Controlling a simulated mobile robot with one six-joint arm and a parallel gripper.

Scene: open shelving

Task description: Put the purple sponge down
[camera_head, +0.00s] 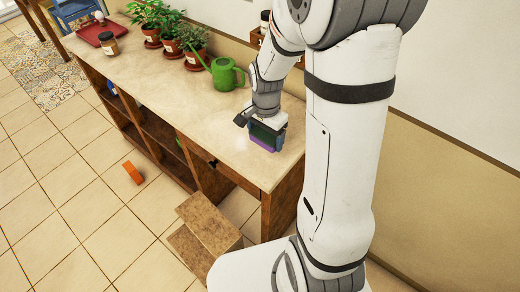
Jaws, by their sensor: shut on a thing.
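The purple sponge (261,144) is in my gripper (265,136), low over the near right end of the counter top (223,133). It shows a purple lower part and a dark green upper part. My gripper is shut on it, pointing down. I cannot tell whether the sponge touches the counter. My arm hides part of the counter's right end.
A green watering can (224,76) and several potted plants (193,42) stand along the back. A jar (108,43) and a red tray (100,31) are at the far end. A brown step (208,222) and an orange block (133,172) are on the floor.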

